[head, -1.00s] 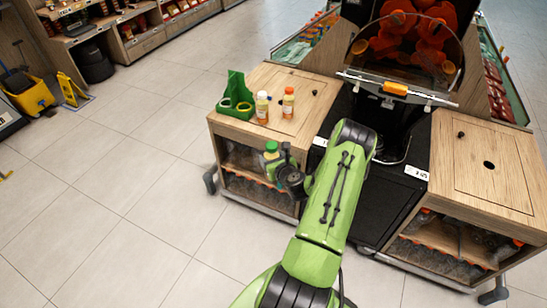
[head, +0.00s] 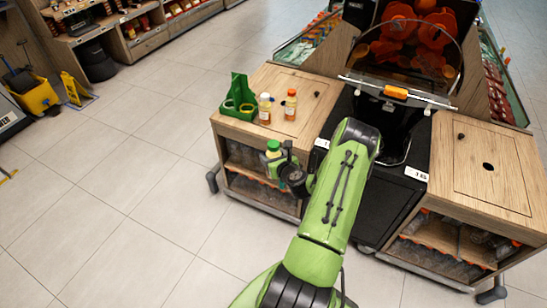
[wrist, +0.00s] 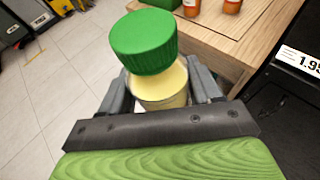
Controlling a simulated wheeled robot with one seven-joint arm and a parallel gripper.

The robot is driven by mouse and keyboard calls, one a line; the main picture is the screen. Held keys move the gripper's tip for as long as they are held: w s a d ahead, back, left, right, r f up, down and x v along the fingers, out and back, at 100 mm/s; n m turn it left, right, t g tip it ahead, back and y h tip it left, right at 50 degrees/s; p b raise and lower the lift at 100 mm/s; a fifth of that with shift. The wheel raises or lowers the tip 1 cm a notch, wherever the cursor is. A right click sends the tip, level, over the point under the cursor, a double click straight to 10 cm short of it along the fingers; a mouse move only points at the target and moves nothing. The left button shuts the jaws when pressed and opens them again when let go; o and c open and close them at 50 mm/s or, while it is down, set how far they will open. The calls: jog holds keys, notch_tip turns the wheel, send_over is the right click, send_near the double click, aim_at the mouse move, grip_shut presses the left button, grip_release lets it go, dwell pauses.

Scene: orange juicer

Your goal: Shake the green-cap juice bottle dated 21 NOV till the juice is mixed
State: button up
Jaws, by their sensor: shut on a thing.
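My gripper (head: 279,156) is shut on the green-cap juice bottle (head: 272,149), in front of the left wooden counter and below its top edge. In the wrist view the same bottle (wrist: 145,45) shows its large green cap and pale yellow upper body between the two fingers (wrist: 160,98). The bottle is close to upright, with a slight tilt in the wrist view. Its lower part is hidden, and no date can be read. I cannot tell from these frames how well the juice is mixed.
A white-cap bottle (head: 265,108) and an orange-cap bottle (head: 290,104) stand on the left counter (head: 300,82) beside a green carrier (head: 237,98). The orange juicer (head: 410,45) stands behind. Open tiled floor (head: 130,180) lies to the left.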

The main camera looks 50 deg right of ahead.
aim_at(274, 144)
jog(key=shift+r+p, duration=2.7)
jog(key=shift+r, duration=0.4)
notch_tip(274, 144, down, 4)
jog(key=b, duration=0.3)
jog(key=shift+f, duration=0.15)
notch_tip(274, 144, up, 4)
jog(key=p, duration=0.3)
notch_tip(274, 144, down, 4)
jog(key=b, duration=0.3)
notch_tip(274, 144, up, 4)
jog(key=p, duration=0.4)
notch_tip(274, 144, down, 4)
jog(key=b, duration=0.3)
jog(key=shift+b, duration=0.3)
jog(key=shift+r, duration=0.2)
